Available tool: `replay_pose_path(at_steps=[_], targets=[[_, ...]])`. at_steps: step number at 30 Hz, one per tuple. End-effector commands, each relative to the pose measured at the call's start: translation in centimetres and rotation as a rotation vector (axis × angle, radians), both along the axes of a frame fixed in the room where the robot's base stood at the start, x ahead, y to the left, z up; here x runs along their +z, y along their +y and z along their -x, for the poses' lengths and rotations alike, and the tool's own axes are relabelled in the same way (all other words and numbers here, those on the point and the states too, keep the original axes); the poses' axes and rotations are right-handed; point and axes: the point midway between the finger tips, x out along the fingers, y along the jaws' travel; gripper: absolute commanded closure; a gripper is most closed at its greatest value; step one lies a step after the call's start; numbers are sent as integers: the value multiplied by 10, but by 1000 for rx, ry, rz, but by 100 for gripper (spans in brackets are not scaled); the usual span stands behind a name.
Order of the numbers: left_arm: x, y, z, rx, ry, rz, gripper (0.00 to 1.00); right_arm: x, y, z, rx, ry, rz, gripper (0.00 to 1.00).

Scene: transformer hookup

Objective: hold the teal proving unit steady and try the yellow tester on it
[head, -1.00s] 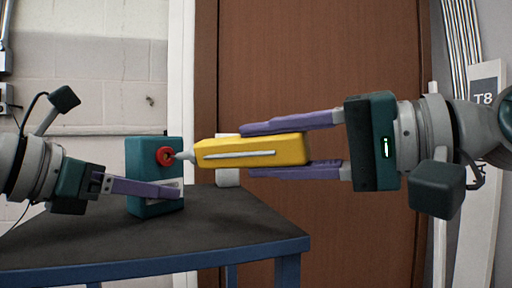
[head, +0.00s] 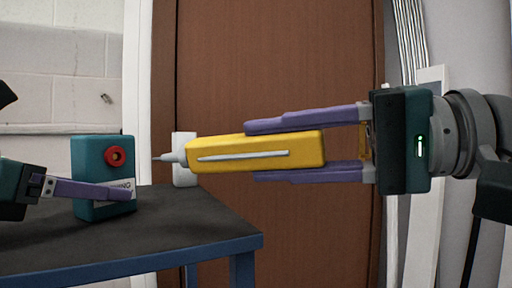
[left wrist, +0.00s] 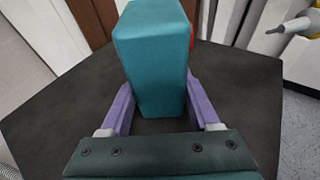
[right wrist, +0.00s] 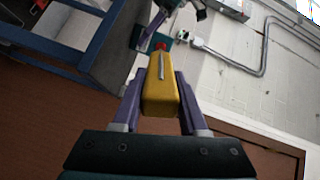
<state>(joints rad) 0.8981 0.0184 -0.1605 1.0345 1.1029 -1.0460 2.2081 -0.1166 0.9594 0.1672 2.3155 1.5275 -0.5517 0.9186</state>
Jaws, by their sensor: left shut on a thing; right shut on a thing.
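The teal proving unit (head: 88,160) stands upright on the dark table, with a red ring socket (head: 115,156) on the face toward the tester. My left gripper (head: 128,193) is shut on the unit; the left wrist view shows a purple finger on each side of the teal block (left wrist: 155,65). My right gripper (head: 255,150) is shut on the yellow tester (head: 255,152) and holds it level in the air. The tester's grey tip (head: 165,158) points left at the socket, with a clear gap between them. The tester (right wrist: 160,95) also shows between the fingers in the right wrist view.
The dark table (head: 170,225) has a blue edge, and its right part is bare. A white object (head: 184,172) stands behind the tester's tip. A brown door (head: 280,80) is behind, with metal conduits (head: 409,40) at right.

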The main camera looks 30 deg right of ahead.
Motion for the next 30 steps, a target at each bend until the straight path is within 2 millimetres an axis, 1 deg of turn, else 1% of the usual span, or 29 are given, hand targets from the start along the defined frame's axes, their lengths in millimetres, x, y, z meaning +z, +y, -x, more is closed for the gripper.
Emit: replay_pose_path(at_steps=[1, 2, 10, 11, 17, 20, 23, 30], targets=[[-1, 0, 0, -2, 2, 0, 69, 0, 0, 0, -1, -2, 0, 100], [-1, 0, 0, -2, 2, 0, 34, 0, 0, 0, -1, -2, 0, 100], [0, 0, 0, -1, 1, 1, 4, 0, 0, 0, -1, -1, -1, 100], [0, 0, 0, -1, 0, 0, 3, 0, 0, 0, -1, -1, -1, 100], [0, 0, 0, 0, 0, 0, 3, 0, 0, 0, -1, -1, -1, 100], [5, 0, 0, -1, -2, 0, 3, 0, 0, 0, -1, -1, -1, 100], [19, 0, 0, -1, -6, 1, 3, 0, 0, 0, -1, -1, -1, 100], [68, 0, 0, -1, -6, 0, 3, 0, 0, 0, -1, -1, -1, 100]])
